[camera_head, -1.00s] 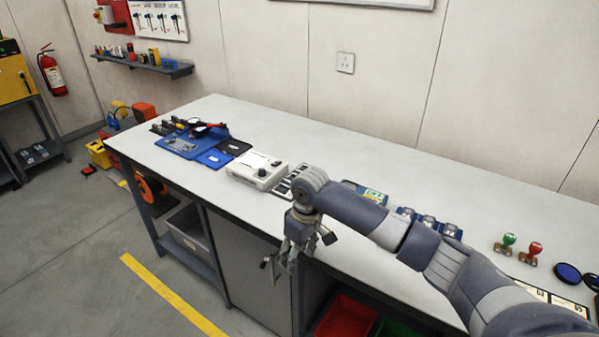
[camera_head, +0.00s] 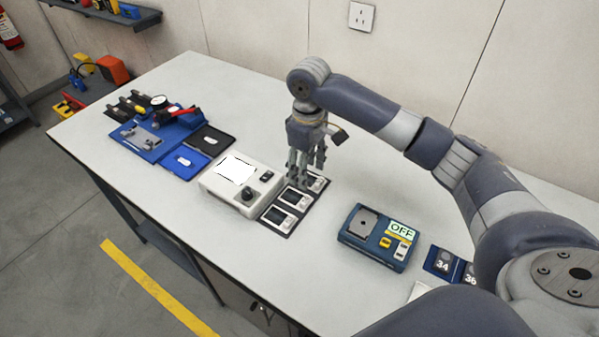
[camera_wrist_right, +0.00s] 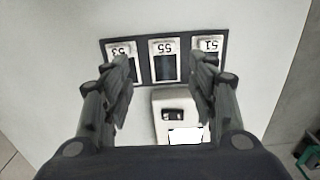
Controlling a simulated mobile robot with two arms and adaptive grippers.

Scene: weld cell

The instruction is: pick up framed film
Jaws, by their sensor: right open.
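Three framed films lie in a row in a dark tray (camera_wrist_right: 185,50). Each has a white frame and a dark window. In the right wrist view they read 53 (camera_wrist_right: 121,48), 55 (camera_wrist_right: 163,60) and 51 (camera_wrist_right: 210,46), with the numbers upside down. In the head view the near film (camera_head: 278,218) and middle film (camera_head: 295,198) show clearly. My right gripper (camera_head: 307,174) is open and empty, fingers pointing down above the far end of the tray, partly hiding the far film (camera_head: 318,184). In the wrist view its fingers flank film 55. My left gripper is not in view.
A white device (camera_head: 240,180) with a bright panel and black knob stands next to the tray. Blue and black mats (camera_head: 205,140) with tools lie left. The table behind the tray is clear.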

